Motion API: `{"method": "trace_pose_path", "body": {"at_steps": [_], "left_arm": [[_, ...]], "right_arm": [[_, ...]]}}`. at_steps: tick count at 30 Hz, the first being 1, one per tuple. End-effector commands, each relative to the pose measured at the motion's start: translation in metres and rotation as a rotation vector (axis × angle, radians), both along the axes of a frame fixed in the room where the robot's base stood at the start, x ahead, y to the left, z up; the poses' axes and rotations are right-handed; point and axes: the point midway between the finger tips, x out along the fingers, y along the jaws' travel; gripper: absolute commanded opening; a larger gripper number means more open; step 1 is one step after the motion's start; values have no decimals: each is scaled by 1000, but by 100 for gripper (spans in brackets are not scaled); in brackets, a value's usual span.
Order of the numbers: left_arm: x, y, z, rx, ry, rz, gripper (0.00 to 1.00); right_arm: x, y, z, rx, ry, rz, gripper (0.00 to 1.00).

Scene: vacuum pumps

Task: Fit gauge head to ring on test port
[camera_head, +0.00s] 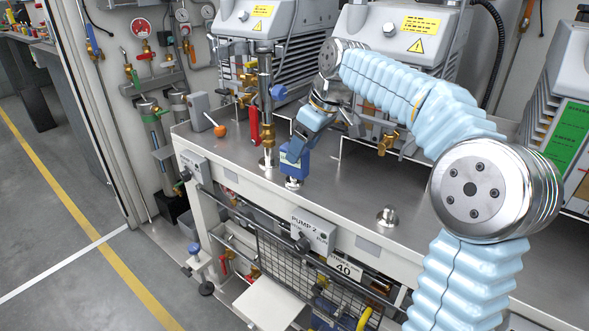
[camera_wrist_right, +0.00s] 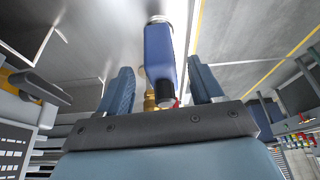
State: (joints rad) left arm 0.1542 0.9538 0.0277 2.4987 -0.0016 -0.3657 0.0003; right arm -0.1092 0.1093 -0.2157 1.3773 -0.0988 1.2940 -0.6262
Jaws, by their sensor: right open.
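The blue gauge head (camera_head: 294,160) stands about upright on a silver flanged foot (camera_head: 293,183) near the bench's front edge. I cannot tell whether a ring sits between them. My right gripper (camera_head: 301,142) is at the gauge head's upper end, coming down from behind. In the right wrist view, the gauge head (camera_wrist_right: 159,52) shows between the two spread fingers of the right gripper (camera_wrist_right: 160,72), with visible gaps on both sides. The gripper is open and holds nothing. A bare silver port (camera_head: 387,216) stands farther right on the bench. My left gripper is not in view.
A brass and steel valve column (camera_head: 266,100) with a red handle rises just left of the gauge head. Pumps (camera_head: 400,35) stand behind. A grey block with an orange ball-topped lever (camera_head: 219,130) is at the left end. The bench top (camera_head: 345,205) between the ports is clear.

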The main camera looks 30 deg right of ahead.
Motion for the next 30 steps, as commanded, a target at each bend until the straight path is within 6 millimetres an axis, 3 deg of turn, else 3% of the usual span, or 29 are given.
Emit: {"method": "trace_pose_path", "body": {"at_steps": [7,16,27,30], "left_arm": [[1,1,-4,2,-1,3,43],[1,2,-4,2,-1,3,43],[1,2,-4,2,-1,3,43],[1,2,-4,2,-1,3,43]], "right_arm": [[13,8,-36,1,3,1,66],[16,9,-40,0,0,0,64],[15,9,-40,0,0,0,8],[16,9,-39,1,-2,0,0]]}}
